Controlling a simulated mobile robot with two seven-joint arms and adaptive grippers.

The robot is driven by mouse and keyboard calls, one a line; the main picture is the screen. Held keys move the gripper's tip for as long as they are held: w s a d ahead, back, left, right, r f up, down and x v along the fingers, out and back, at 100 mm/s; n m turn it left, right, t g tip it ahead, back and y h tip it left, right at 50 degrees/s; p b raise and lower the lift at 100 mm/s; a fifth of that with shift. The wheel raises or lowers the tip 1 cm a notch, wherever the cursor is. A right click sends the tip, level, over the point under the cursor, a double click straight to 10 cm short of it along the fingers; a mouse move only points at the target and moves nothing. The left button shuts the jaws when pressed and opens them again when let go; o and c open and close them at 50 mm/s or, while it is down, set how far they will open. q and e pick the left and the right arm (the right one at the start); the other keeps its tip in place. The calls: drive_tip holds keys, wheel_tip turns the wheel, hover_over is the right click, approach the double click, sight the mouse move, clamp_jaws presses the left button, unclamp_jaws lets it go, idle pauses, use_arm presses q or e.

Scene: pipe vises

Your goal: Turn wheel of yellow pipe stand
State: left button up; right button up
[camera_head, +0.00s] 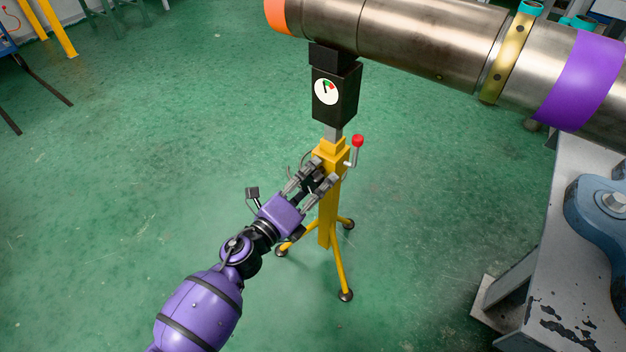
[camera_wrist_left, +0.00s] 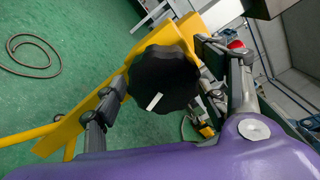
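The yellow pipe stand (camera_head: 328,215) stands upright on the green floor on splayed legs, under a large metal pipe (camera_head: 425,40). Its black lobed wheel (camera_wrist_left: 163,78), with a white mark, shows in the left wrist view. In the head view the wheel is mostly hidden by my gripper. My left gripper (camera_head: 318,180) is at the upper part of the stand. In the left wrist view its fingers (camera_wrist_left: 160,85) are spread on either side of the wheel, and I cannot tell whether they touch it. My right gripper is not in view.
A black box with a round dial (camera_head: 327,92) sits between stand and pipe. A crank with a red knob (camera_head: 358,141) sticks out at the stand's right. A grey bench (camera_head: 540,255) with a blue vise (camera_head: 605,205) stands at right.

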use_arm(q)
drive_tip(key=v, duration=1.2)
idle(1.3)
